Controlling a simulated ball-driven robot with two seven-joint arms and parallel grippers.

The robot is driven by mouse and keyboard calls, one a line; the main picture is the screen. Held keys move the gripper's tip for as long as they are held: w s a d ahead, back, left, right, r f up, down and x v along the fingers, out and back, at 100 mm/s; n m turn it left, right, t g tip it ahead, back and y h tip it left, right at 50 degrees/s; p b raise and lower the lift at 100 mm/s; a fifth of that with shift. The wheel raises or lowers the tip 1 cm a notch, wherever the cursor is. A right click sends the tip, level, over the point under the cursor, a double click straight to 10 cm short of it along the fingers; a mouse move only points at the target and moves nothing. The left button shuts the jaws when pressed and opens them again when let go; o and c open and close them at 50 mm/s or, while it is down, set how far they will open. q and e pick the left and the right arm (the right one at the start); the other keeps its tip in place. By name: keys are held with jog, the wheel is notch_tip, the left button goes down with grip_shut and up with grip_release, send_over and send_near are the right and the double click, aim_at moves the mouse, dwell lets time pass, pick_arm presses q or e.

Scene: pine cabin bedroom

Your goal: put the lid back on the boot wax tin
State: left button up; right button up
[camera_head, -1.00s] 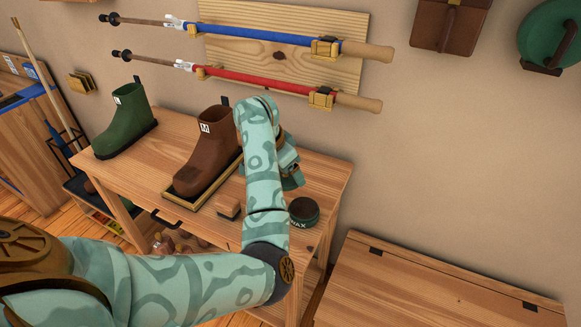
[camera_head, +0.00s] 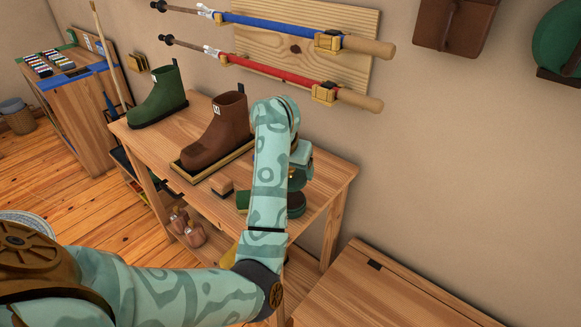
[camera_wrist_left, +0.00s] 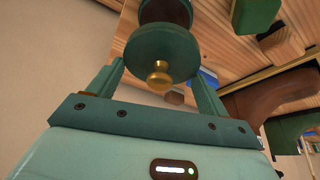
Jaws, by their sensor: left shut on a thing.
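The boot wax tin (camera_head: 297,210) stands on the workbench near its right front, partly behind my left forearm. In the left wrist view the tin (camera_wrist_left: 165,10) shows at the top edge, open, with brown wax inside. The lid (camera_wrist_left: 160,48) is a dark green disc with a brass knob (camera_wrist_left: 158,78). My left gripper (camera_wrist_left: 158,80) is shut on the lid, one finger on each side. In the head view my left gripper (camera_head: 298,178) is above the tin, mostly hidden by my arm. I cannot tell the exact gap between lid and tin. My right gripper is not in view.
A brown boot (camera_head: 215,135) stands on a tray behind a small brush (camera_head: 222,187). A green block-like thing (camera_head: 243,200) lies left of the tin. A green boot (camera_head: 158,100) is at the far left. The bench's right end (camera_head: 335,180) is clear. A wooden chest (camera_head: 385,290) stands lower right.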

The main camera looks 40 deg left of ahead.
pick_arm(q)
jog(key=shift+d+f+b, duration=0.15)
jog(key=shift+f+b, duration=0.2)
jog(key=shift+f, duration=0.35)
notch_tip(320, 180, down, 5)
jog(key=b, duration=0.3)
jog(key=shift+b, duration=0.3)
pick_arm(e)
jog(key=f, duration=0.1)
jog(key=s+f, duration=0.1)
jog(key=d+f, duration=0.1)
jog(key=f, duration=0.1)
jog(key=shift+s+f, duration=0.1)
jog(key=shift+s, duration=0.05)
pick_arm(q)
jog(key=shift+r, duration=0.1)
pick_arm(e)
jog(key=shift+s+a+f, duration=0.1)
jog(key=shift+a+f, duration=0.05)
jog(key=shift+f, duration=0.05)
pick_arm(q)
jog(key=shift+b, duration=0.7)
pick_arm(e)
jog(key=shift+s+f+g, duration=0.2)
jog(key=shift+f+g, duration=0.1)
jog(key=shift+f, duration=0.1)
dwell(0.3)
pick_arm(q)
jog(key=o, duration=0.9)
jog(key=shift+o, duration=0.2)
